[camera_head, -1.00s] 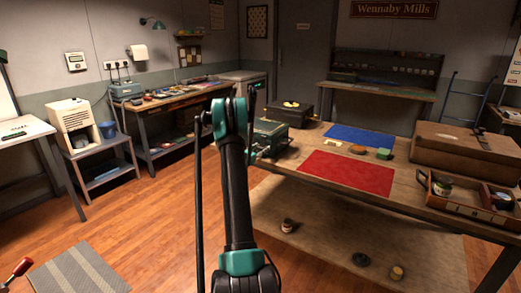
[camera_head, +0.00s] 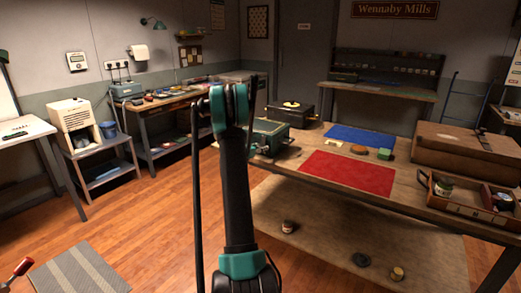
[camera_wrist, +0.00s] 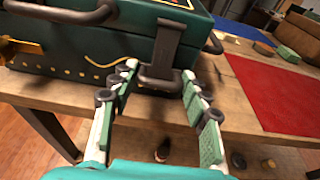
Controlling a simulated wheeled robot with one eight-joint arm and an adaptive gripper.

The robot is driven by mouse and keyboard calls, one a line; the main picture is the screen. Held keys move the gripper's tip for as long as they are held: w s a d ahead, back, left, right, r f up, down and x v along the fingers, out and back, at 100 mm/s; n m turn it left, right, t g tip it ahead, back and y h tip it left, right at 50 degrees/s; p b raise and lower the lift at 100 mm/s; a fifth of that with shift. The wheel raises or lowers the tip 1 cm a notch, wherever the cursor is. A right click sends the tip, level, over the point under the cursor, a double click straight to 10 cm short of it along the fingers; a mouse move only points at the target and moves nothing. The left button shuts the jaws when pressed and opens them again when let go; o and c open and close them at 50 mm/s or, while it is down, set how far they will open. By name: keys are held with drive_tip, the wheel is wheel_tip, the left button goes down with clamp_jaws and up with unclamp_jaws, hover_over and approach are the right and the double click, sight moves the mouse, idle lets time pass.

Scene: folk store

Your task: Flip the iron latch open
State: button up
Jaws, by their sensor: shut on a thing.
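The dark iron latch (camera_wrist: 168,50) is an upright strap on the front of a dark green box (camera_wrist: 55,52), with a wider foot at its lower end. The box also shows in the head view (camera_head: 271,133), partly behind my arm, at the left end of the workbench. My gripper (camera_wrist: 159,73) has one finger on each side of the latch's foot and is shut on it. The exact contact at the fingertips is hard to see. In the head view my arm hides the latch.
The box has dark side handles (camera_wrist: 65,12) and stands near the front edge of the wooden workbench (camera_wrist: 245,115). A red mat (camera_head: 347,173) and a blue mat (camera_head: 361,138) lie to the right. A black case (camera_head: 290,108) stands behind the box.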

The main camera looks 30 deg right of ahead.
drive_tip(key=r+g+y, duration=0.1)
drive_tip(key=a+y, duration=0.1)
drive_tip(key=y, duration=0.1)
drive_tip(key=shift+s+r+g, duration=0.35)
drive_tip(key=shift+r+g, duration=0.05)
drive_tip(key=y, duration=0.1)
drive_tip(key=r+g+y, duration=0.1)
drive_tip(key=shift+s+a+r+y, duration=0.1)
drive_tip(key=shift+a+r+y, duration=0.15)
drive_tip(key=shift+y, duration=0.15)
wheel_tip(320, 180, up, 2)
drive_tip(key=g+y, duration=0.1)
drive_tip(key=y, duration=0.3)
drive_tip(key=shift+a+r, duration=0.1)
drive_tip(key=shift+r, duration=0.05)
drive_tip(key=shift+r+g+y, duration=0.45)
drive_tip(key=shift+y, duration=0.35)
drive_tip(key=shift+r+g+y, duration=0.4)
drive_tip(key=shift+g+y, duration=0.05)
drive_tip(key=shift+y, duration=0.35)
drive_tip(key=o, duration=0.9)
drive_tip(key=shift+w, duration=0.2)
drive_tip(key=shift+c, duration=0.2)
drive_tip(key=shift+r, duration=0.1)
